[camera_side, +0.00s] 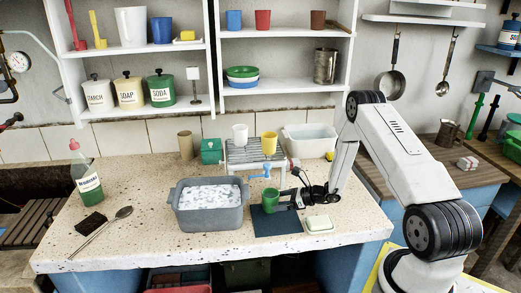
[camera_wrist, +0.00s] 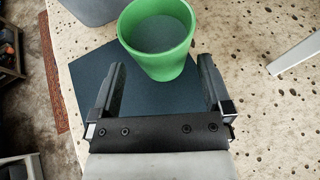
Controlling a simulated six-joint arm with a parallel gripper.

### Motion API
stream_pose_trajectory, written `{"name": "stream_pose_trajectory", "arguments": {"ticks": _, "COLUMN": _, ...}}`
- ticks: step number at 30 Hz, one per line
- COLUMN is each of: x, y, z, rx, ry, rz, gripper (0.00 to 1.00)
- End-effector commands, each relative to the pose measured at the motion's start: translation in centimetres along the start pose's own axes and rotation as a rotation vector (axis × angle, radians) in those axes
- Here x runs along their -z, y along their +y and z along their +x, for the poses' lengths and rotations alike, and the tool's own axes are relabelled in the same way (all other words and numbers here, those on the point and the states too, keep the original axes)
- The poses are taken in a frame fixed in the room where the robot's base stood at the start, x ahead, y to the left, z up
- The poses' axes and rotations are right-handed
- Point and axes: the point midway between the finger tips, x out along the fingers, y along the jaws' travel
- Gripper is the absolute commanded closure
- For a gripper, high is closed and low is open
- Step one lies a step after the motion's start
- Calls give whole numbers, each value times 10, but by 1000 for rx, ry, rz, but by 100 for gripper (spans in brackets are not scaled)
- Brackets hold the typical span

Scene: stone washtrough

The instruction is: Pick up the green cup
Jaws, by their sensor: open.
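The green cup (camera_side: 270,200) stands upright on a dark blue mat (camera_side: 277,225) on the stone counter, just right of the grey basin. In the wrist view the green cup (camera_wrist: 158,62) is just ahead of the fingertips, and its inside is empty. My gripper (camera_side: 290,197) comes in from the right, low over the mat. In the wrist view my gripper (camera_wrist: 161,75) is open, with one finger on each side of the cup's near part. I cannot tell whether either finger touches the cup.
A grey basin of suds (camera_side: 209,203) stands close left of the cup. A soap dish (camera_side: 319,224) lies to the right. Behind is a rack (camera_side: 254,153) with a white cup (camera_side: 240,134) and a yellow cup (camera_side: 270,142).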

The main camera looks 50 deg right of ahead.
Motion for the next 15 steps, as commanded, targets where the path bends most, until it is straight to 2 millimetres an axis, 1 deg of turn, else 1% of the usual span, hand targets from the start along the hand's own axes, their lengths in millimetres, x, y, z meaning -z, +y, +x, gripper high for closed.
{"name": "stream_pose_trajectory", "arguments": {"ticks": 6, "x": -1, "y": 0, "z": 26, "rx": -2, "ry": 0, "rz": -1, "gripper": 0}}
{"name": "stream_pose_trajectory", "arguments": {"ticks": 9, "x": -1, "y": 0, "z": 36, "rx": -1, "ry": 0, "rz": 0, "gripper": 0}}
{"name": "stream_pose_trajectory", "arguments": {"ticks": 12, "x": -1, "y": 0, "z": 42, "rx": -1, "ry": 1, "rz": 0, "gripper": 0}}
{"name": "stream_pose_trajectory", "arguments": {"ticks": 15, "x": -1, "y": 0, "z": 44, "rx": 1, "ry": 1, "rz": 1, "gripper": 0}}
